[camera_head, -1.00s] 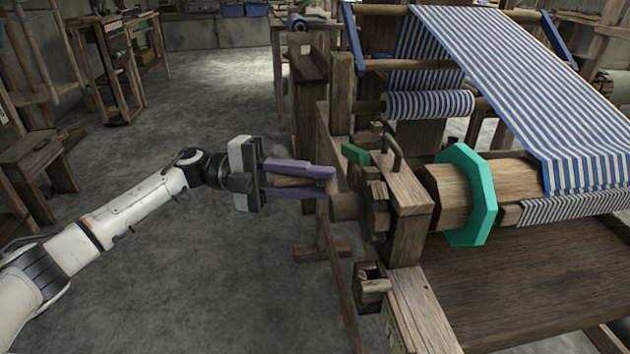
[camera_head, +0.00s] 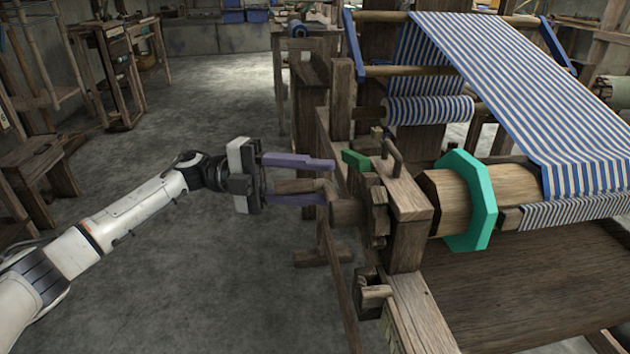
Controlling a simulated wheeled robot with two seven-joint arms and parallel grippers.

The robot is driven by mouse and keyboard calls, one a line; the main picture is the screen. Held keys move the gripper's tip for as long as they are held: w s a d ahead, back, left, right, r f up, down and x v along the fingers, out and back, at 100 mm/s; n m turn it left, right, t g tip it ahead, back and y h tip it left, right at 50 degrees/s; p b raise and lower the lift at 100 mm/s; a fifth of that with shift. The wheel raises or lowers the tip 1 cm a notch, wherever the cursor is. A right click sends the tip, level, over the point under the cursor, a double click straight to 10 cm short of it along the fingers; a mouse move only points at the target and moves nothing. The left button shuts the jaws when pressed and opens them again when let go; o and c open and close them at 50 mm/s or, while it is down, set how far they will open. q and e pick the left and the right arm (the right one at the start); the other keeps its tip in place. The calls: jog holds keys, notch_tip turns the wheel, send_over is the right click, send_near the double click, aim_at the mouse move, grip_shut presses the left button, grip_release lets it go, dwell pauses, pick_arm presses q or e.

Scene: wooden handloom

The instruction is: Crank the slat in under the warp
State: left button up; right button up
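The wooden crank handle (camera_head: 294,186) juts left from the loom's near-left side, by the end of the shaft (camera_head: 346,212). My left gripper (camera_head: 315,180) is open, with one purple finger above the handle and one below it. A gap shows between the upper finger and the handle; the lower finger lies close under it. The wooden beam (camera_head: 515,186) carries a teal octagonal flange (camera_head: 484,200). The blue-and-white striped warp (camera_head: 530,90) runs down onto the beam. A slat (camera_head: 509,218) shows its end at the beam's front, with striped cloth over the rest. My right gripper is not in view.
A striped roll (camera_head: 430,110) hangs behind. A stool (camera_head: 40,165) stands far left. The floor around my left arm is clear.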

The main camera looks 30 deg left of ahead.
pick_arm(q)
jog(key=v, duration=1)
jog(key=shift+a, duration=0.2)
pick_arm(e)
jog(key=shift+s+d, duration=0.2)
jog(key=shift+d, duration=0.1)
pick_arm(q)
jog(key=shift+r, duration=0.1)
jog(key=b+v, duration=0.7)
jog(key=v, duration=0.4)
jog(key=shift+s+a+f, duration=0.2)
jog(key=shift+a+f, duration=0.1)
jog(key=shift+f, duration=0.1)
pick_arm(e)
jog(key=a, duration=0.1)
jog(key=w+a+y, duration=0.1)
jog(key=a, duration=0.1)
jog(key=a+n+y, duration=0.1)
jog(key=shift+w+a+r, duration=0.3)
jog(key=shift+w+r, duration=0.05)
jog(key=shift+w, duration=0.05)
